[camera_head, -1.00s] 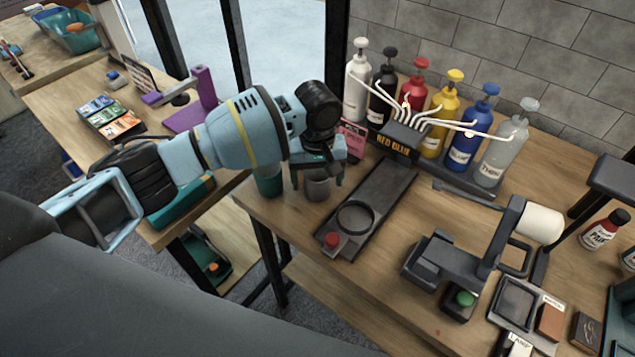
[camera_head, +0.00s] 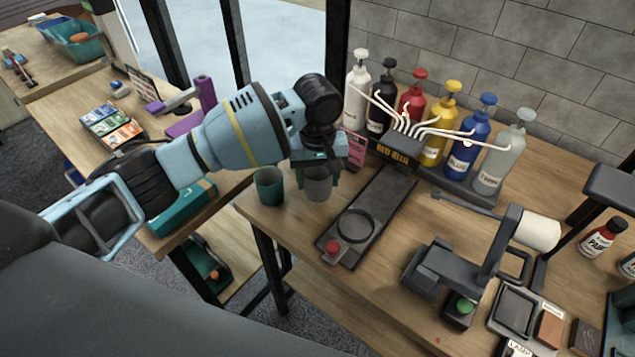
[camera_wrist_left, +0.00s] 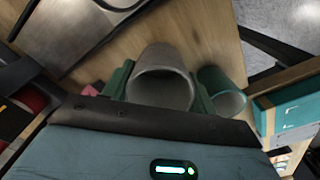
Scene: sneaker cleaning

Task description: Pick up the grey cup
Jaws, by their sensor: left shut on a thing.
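The grey cup (camera_head: 318,184) is upright at the left part of the wooden table in the head view. It also shows in the left wrist view (camera_wrist_left: 160,88), with its open mouth toward the camera. My left gripper (camera_head: 319,172) is shut on the grey cup, with a green finger on each side of it. I cannot tell for certain whether the cup's base touches the table. A green cup (camera_head: 269,187) stands just left of the grey cup, and also shows in the wrist view (camera_wrist_left: 222,92). My right gripper is not in view.
A dark dispenser tray (camera_head: 372,216) with a ring and red button lies right of the cup. Several pump bottles (camera_head: 438,125) stand behind it. A pink card (camera_head: 354,150) is close behind the gripper. A dark stand with a white roll (camera_head: 534,229) is at right.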

